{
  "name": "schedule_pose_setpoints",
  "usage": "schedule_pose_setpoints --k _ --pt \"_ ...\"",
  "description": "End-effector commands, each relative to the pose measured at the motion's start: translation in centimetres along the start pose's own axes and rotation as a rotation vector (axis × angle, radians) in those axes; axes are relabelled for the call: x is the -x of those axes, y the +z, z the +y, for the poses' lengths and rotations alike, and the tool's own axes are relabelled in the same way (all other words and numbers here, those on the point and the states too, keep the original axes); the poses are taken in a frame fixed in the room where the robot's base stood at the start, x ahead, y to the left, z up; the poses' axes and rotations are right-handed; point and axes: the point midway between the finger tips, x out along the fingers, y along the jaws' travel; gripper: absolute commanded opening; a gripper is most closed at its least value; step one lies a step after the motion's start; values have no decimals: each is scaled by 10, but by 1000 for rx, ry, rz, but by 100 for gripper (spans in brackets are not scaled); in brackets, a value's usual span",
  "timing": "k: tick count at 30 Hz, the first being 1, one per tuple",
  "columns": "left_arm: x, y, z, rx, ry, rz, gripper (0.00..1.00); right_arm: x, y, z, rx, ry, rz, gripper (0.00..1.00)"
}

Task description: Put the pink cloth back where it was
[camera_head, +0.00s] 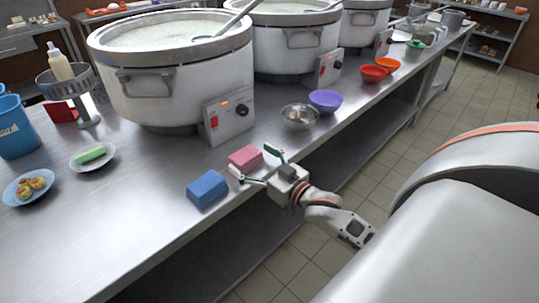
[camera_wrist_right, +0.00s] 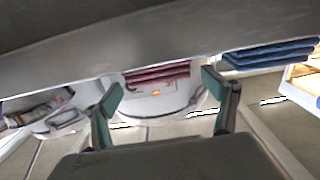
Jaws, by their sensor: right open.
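The pink cloth (camera_head: 245,158) is a folded block lying on the steel counter near its front edge. It also shows in the right wrist view (camera_wrist_right: 157,74) as stacked folds, seen between and beyond the fingertips. My right gripper (camera_head: 255,162) is open, with its fingers spread at the cloth's front side. In the right wrist view (camera_wrist_right: 160,92) its two green-tipped fingers are apart with nothing between them. I cannot tell whether they touch the cloth. My left gripper is in neither view.
A folded blue cloth (camera_head: 207,188) lies left of the pink one. Behind stands a large pot (camera_head: 165,85) with a control box (camera_head: 229,117). A metal bowl (camera_head: 299,116) and a purple bowl (camera_head: 325,100) stand to the right. The counter's front left is clear.

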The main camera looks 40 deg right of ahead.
Motion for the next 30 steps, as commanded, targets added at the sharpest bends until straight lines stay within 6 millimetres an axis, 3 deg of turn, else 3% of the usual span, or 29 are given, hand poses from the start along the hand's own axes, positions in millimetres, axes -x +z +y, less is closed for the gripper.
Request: schedule_pose_setpoints --k 9,15,20,23,26,30 --pt "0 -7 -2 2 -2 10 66 61 1 0 0 1 -3 86" --pt "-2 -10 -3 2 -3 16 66 85 1 0 0 1 -3 86" --pt "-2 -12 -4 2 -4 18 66 94 7 -2 3 1 -15 86" --pt "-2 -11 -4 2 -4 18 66 102 40 -17 19 0 -88 86" --pt "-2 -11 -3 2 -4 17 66 120 99 -48 56 -18 -220 86" --pt "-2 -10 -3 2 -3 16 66 157 177 -106 126 -81 -413 86"
